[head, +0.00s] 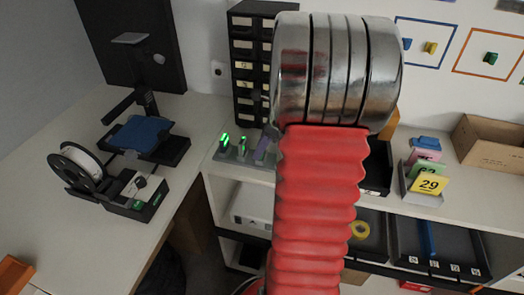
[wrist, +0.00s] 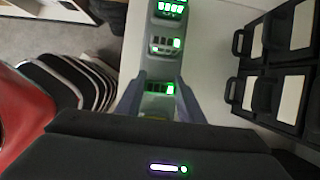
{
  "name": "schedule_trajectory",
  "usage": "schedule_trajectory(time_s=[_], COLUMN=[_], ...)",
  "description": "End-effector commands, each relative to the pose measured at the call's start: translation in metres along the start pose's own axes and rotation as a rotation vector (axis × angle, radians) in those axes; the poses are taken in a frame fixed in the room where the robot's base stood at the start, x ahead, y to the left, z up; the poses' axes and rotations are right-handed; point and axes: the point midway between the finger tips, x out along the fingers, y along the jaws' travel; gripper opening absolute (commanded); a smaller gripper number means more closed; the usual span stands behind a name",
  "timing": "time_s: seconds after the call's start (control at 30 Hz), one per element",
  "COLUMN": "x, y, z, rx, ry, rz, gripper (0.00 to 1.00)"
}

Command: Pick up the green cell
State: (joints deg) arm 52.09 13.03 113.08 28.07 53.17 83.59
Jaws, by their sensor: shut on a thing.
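A grey dock (head: 232,156) stands on the white counter, with green-lit bays in a row. It also shows in the wrist view (wrist: 150,63). My gripper (wrist: 158,98) is at the nearest bay, its two grey-purple fingers on either side of a green-lit display (wrist: 158,88). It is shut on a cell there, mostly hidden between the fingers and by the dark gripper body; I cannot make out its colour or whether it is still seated. In the head view, my gripper (head: 265,147) is at the dock's right end, partly hidden behind my red arm.
A black drawer cabinet (head: 251,50) stands close behind the dock; its drawers (wrist: 265,98) are right of my gripper in the wrist view. A 3D printer (head: 145,140) and a filament spool (head: 80,168) are on the left counter. Numbered cards (head: 428,184) stand on the right.

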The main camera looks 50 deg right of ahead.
Motion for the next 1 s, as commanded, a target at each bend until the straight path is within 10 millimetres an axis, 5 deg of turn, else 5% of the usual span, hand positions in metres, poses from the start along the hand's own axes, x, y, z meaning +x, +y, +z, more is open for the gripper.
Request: schedule_trajectory(time_s=[0.3,0.67,1.0], x=[0.0,-0.005,-0.05], y=[-0.002,-0.003,-0.002], z=[0.0,0.002,0.02], rx=[0.0,0.0,-0.002], ry=[0.0,0.0,-0.001], rz=[-0.004,-0.007,-0.009], gripper=[0.03,0.02,0.02])
